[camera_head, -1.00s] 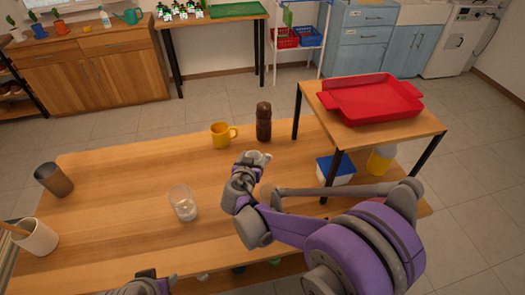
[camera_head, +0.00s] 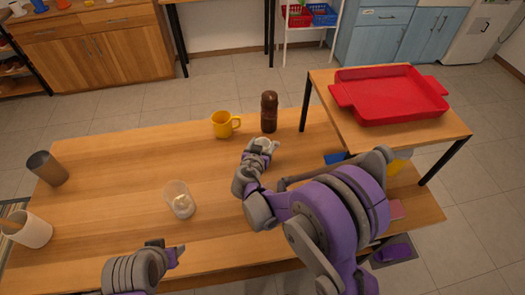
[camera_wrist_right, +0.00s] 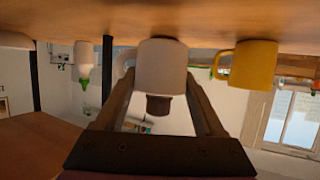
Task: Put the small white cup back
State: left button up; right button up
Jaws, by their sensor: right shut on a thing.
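The small white cup (camera_wrist_right: 160,66) sits between the fingers of my right gripper (camera_wrist_right: 160,100) in the right wrist view, which is upside down. The gripper is shut on it. The cup's base is at or very near the wooden table top; I cannot tell if it touches. In the head view my right gripper (camera_head: 265,147) is over the table, in front of a brown mill, and hides most of the cup. My left gripper (camera_head: 178,252) is low at the table's front, apart from any object; its finger opening is unclear.
A yellow mug (camera_head: 222,124) and the brown mill (camera_head: 269,114) stand behind the right gripper. A clear glass (camera_head: 180,200) stands mid-table. A dark cup (camera_head: 47,168) and a white container (camera_head: 28,229) are at left. A red tray (camera_head: 385,115) lies on the raised shelf at right.

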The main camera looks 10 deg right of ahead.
jog(key=shift+f, duration=1.75)
jog(key=shift+f, duration=0.1)
jog(key=o, duration=1.5)
jog(key=shift+o, duration=0.2)
jog(key=shift+r, duration=0.2)
jog(key=v, duration=1.2)
jog(key=shift+b, duration=0.3)
jog(key=shift+w, duration=0.1)
